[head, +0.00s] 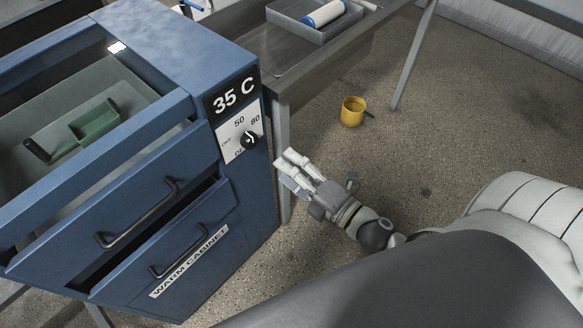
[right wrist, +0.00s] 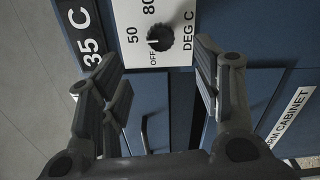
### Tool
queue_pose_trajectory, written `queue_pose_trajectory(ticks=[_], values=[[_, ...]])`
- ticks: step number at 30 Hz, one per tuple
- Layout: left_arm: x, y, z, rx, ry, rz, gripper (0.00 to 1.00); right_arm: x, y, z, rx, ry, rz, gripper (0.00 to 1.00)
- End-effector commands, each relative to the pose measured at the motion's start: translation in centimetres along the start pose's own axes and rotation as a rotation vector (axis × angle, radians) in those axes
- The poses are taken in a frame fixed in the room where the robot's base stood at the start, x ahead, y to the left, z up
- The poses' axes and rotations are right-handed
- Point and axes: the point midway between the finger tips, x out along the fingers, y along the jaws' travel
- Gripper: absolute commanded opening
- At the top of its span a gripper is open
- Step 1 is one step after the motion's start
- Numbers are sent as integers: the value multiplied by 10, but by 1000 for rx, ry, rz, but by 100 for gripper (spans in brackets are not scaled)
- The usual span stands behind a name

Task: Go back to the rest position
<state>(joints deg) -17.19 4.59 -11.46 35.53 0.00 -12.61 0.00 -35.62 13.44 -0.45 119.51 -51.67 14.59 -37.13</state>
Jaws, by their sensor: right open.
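My right gripper (head: 286,170) is in front of the blue warm cabinet (head: 185,45), just right of its control panel. In the right wrist view its two fingers (right wrist: 160,85) are apart with nothing between them. The black knob (head: 250,139) sits on a white dial plate and also shows beyond the fingers in the right wrist view (right wrist: 160,37). The fingers look apart from the knob. A display above the dial reads 35 C (head: 232,95). My left gripper is not in view.
A table (head: 335,55) behind carries a grey tray (head: 285,14) with a blue and white roller (head: 323,13). A yellow cup (head: 352,112) stands on the floor.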

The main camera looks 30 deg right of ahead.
Motion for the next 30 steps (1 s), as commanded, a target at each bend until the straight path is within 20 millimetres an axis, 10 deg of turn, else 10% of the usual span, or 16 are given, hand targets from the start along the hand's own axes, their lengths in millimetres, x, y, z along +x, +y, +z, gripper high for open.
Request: queue_pose_trajectory(ticks=[17, 22, 30], values=[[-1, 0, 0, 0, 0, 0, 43, 0, -10, 1, 28, -9, -20, 58], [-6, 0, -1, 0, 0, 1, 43, -3, -78, 6, 222, -73, -147, 58], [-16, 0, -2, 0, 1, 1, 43, -48, -242, -9, 696, -297, -471, 58]])
